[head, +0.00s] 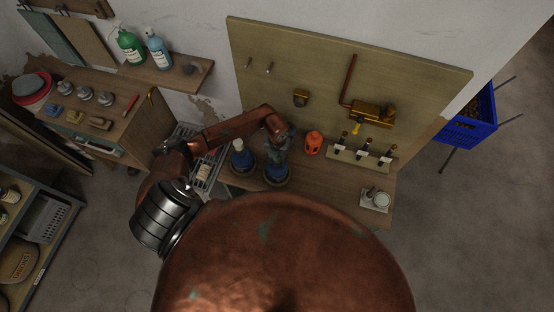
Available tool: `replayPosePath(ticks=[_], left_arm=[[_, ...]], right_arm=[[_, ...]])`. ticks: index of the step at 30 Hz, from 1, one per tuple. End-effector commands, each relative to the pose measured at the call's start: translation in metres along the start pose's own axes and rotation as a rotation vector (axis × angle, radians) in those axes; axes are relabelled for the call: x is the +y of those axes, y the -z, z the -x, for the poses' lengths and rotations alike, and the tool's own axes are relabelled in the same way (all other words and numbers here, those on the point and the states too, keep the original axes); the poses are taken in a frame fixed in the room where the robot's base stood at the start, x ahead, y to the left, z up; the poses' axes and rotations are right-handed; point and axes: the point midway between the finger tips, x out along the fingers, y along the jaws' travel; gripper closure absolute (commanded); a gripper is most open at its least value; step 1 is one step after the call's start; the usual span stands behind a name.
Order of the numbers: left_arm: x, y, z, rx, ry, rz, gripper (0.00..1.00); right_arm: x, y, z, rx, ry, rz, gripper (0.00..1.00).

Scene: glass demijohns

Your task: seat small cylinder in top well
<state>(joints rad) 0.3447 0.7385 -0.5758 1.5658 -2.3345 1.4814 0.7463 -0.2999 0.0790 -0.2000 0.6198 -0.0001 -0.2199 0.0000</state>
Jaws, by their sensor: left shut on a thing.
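My left gripper (280,145) is at the back of the workbench, directly above a dark blue glass demijohn (277,173). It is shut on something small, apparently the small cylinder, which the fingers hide. I cannot tell whether that piece touches the demijohn's top, and the opening there is covered by the gripper. A second blue demijohn (242,160) with a pale top stands just to the left. My right gripper is out of view.
An orange container (313,142) stands close to the right of the gripper. A wooden rack (343,156) with several dark-topped pieces is further right. A pale tray (366,206) with a small jar sits at the front right. The pegboard (320,75) rises behind.

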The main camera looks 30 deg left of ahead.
Motion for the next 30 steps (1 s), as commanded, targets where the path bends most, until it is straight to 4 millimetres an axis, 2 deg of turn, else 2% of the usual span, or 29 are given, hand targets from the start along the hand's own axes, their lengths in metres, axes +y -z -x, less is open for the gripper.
replayPosePath(ticks=[11, 12, 19, 30], left_arm=[[-0.0007, -0.001, -0.0031, -0.002, 0.001, -0.001, 1.0], [0.0, 0.0002, -0.0038, 0.0, 0.0, 0.0, 0.68], [0.0, 0.0002, -0.0033, 0.0, 0.0, 0.0, 0.52], [0.0002, -0.0007, 0.0027, -0.002, 0.0, 0.0, 0.52]], right_arm=[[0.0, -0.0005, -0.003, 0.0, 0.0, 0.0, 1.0], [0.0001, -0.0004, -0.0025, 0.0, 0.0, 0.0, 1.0], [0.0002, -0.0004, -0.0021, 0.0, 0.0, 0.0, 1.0], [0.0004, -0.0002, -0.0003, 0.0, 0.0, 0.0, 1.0]])
